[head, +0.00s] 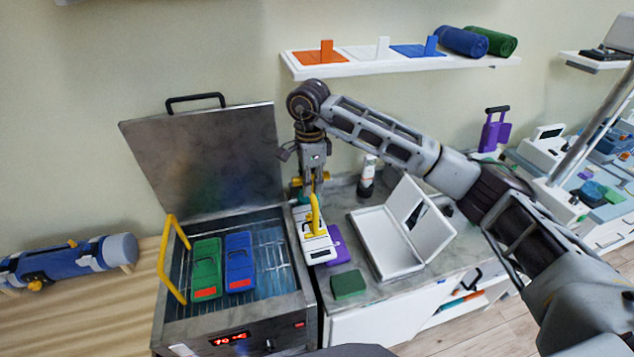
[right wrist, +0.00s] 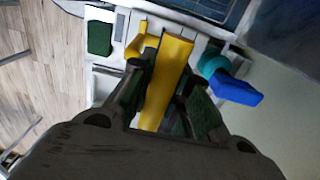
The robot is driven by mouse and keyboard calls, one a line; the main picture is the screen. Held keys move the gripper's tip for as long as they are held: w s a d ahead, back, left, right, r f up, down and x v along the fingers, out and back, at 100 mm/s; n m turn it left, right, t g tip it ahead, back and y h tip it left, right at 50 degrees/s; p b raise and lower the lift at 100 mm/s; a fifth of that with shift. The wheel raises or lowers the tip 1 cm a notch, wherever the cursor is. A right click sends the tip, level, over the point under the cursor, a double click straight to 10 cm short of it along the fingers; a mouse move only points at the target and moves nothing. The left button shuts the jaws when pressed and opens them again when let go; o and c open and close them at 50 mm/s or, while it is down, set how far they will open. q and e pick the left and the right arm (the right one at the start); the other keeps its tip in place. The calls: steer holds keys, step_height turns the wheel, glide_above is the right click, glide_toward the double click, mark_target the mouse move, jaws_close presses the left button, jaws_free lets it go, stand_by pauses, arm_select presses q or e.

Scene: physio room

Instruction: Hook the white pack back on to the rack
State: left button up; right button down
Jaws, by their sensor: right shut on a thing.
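A white pack (head: 315,243) with a dark label and an upright yellow handle (head: 314,215) is at the tank's right edge, over the counter. My right gripper (head: 308,190) is above it, pointing down. In the right wrist view, my right gripper (right wrist: 168,75) is shut on a yellow bar (right wrist: 170,70), which appears to be the pack's handle. I cannot tell whether the pack touches the counter. The rack (head: 258,262) is in the open steel tank, with a yellow handle (head: 168,262) at its left. A green pack (head: 206,265) and a blue pack (head: 239,260) are there. My left gripper is out of view.
The tank's lid (head: 205,155) stands open behind. A purple item (head: 338,246) is partly beneath or beside the white pack. A green block (head: 348,285), an open white case (head: 385,240) and a white bottle (head: 368,172) are on the counter. A shelf (head: 400,67) is above.

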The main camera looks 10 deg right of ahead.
steer(key=shift+w+a+r, duration=0.1)
steer(key=shift+a, duration=0.7)
steer(key=w+a+b, duration=0.1)
steer(key=a, duration=1.1)
steer(key=shift+w+a, duration=0.25)
stand_by(1.0)
steer(key=shift+f+b, duration=0.2)
steer(key=shift+b, duration=0.2)
steer(key=shift+f+b, duration=1.65)
steer(key=shift+f, duration=0.75)
steer(key=shift+b, duration=0.35)
stand_by(1.6)
